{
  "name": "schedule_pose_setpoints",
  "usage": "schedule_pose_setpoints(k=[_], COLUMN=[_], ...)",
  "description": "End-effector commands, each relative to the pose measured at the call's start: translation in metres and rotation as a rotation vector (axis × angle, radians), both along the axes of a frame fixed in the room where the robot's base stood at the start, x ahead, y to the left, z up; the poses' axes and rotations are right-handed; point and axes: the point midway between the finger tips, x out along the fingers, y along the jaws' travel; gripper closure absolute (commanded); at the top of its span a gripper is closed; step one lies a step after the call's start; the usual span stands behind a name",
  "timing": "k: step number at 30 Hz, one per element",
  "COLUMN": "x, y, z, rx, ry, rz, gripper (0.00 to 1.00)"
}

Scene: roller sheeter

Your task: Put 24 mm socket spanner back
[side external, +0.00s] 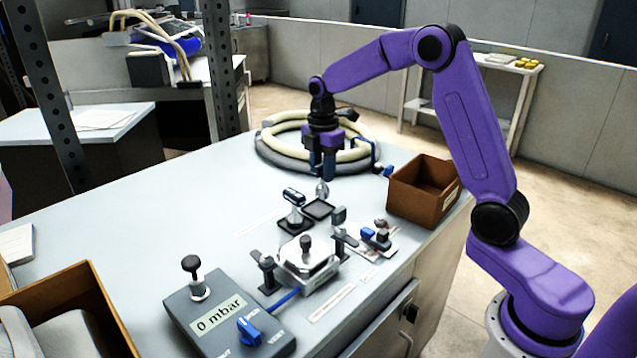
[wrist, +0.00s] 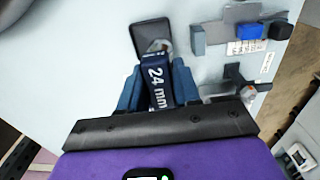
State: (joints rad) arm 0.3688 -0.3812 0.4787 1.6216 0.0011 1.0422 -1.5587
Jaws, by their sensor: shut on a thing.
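My gripper (side external: 322,176) is above the bench, pointing down, and is shut on the 24 mm socket spanner (side external: 322,189). In the wrist view the spanner's dark blue handle (wrist: 157,88), marked "24 mm", sits between the two blue fingers of my gripper (wrist: 157,84). Its metal lower end shows below the fingers in the side view, above the bench. A small dark square tray (side external: 318,209) with a raised rim lies just below it; the tray also shows beyond the handle in the wrist view (wrist: 150,23). I cannot tell whether spanner and tray touch.
A clamped metal block (side external: 307,263) and a small fitting with a blue part (side external: 376,236) are nearer. A brown box (side external: 424,188) is right; coiled hoses (side external: 275,150) lie behind.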

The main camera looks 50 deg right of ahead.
Motion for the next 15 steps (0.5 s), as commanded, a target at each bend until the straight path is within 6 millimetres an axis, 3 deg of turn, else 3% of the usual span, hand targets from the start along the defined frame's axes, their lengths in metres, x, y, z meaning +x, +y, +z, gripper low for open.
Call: schedule_pose_setpoints(k=[10,15], x=[0.016,0.014], y=[-0.001,-0.001], z=[-0.018,-0.042], rx=[0.000,0.000], ry=[-0.001,0.001], rz=[0.000,0.000], gripper=[1.00,1.00])
